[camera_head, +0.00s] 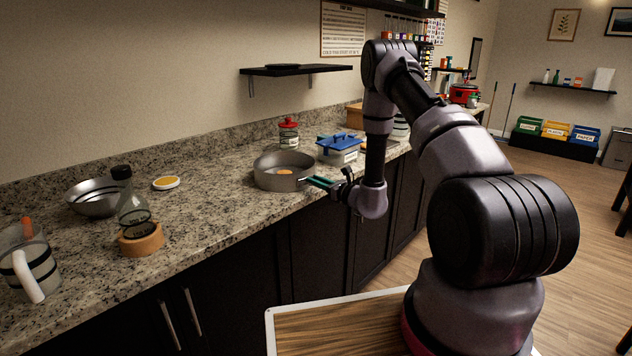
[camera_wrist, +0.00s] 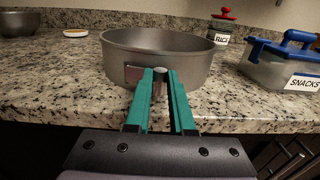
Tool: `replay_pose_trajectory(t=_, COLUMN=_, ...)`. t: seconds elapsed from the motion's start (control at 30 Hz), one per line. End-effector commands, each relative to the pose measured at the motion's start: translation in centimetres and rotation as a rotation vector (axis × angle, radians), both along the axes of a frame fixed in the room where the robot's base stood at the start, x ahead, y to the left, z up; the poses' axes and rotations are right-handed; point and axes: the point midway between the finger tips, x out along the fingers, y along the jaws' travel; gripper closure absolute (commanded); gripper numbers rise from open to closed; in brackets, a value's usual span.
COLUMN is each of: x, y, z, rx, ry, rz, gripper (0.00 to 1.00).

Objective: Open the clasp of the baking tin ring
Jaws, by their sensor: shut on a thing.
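The baking tin ring (camera_head: 284,178) is a round grey metal tin standing near the front edge of the granite counter. It also shows in the wrist view (camera_wrist: 195,60), with its clasp (camera_wrist: 159,74) on the side facing me. My gripper (camera_wrist: 160,80) has green fingers and is shut on the clasp at its tips. The fingertips hide part of the clasp, and I cannot tell whether it is open or closed. In the head view my gripper (camera_head: 318,182) reaches the tin's right side.
A blue-lidded box marked SNACKS (camera_head: 338,150) stands right of the tin. A red-lidded RICE jar (camera_head: 289,133) is behind it. To the left are a metal bowl (camera_head: 93,197), a yellow-white lid (camera_head: 166,183), a glass bottle (camera_head: 131,200) and a jug (camera_head: 26,262). Bare counter lies left of the tin.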

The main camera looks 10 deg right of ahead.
Motion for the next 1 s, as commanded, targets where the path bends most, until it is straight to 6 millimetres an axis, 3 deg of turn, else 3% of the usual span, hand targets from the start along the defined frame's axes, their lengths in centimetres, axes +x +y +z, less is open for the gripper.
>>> replay_pose_trajectory(t=0.27, x=-1.2, y=0.4, z=-0.1, rx=0.002, ry=0.005, rz=-0.172, gripper=1.0)
replay_pose_trajectory(t=1.0, x=-4.6, y=3.0, z=-0.2, rx=0.002, ry=0.005, rz=-0.872, gripper=1.0)
